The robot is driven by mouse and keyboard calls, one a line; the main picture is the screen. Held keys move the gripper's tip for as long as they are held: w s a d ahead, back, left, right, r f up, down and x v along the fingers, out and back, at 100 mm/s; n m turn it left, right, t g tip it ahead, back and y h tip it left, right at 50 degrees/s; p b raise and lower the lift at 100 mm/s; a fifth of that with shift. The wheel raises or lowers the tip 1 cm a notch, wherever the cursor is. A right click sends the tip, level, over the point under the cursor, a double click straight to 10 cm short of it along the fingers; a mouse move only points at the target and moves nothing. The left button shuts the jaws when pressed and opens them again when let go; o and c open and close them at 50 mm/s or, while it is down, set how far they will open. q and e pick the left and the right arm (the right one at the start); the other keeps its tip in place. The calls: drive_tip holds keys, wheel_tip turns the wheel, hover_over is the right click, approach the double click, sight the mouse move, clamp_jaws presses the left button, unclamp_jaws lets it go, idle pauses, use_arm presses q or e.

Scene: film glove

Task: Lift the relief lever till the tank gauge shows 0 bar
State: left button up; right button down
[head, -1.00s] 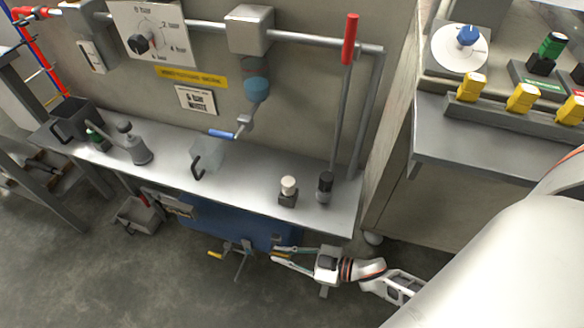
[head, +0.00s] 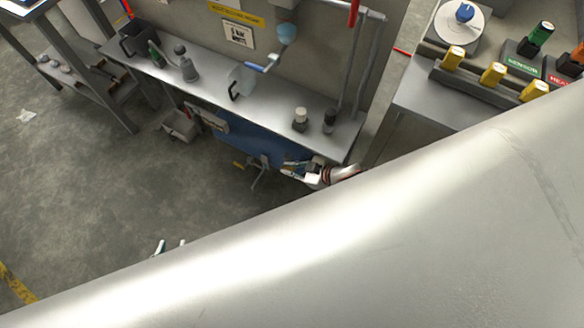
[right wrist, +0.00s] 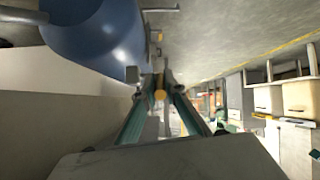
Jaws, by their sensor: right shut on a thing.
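The blue tank (head: 250,143) lies under the bench and also fills the upper left of the right wrist view (right wrist: 100,35). My right gripper (head: 289,170) is at the tank's right end. In the right wrist view its fingers (right wrist: 160,92) close on a small orange-yellow piece (right wrist: 160,96), which looks like the relief lever's end; the rest of the lever is hard to make out. My left gripper (head: 171,246) shows only its two fingertips, apart and empty, over the floor. I cannot make out a tank gauge reading.
The metal bench (head: 215,88) above the tank holds a dark jug (head: 138,42), a clear jug (head: 240,82) and small bottles. A grey bin (head: 180,126) stands on the floor at left. A console with yellow levers (head: 493,73) is at right. Floor at lower left is open.

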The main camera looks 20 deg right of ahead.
drive_tip(key=shift+d+f, duration=0.1)
drive_tip(key=shift+d, duration=0.05)
drive_tip(key=c, duration=2.4)
unclamp_jaws()
drive_tip(key=shift+o, duration=0.2)
drive_tip(key=v, duration=1.2)
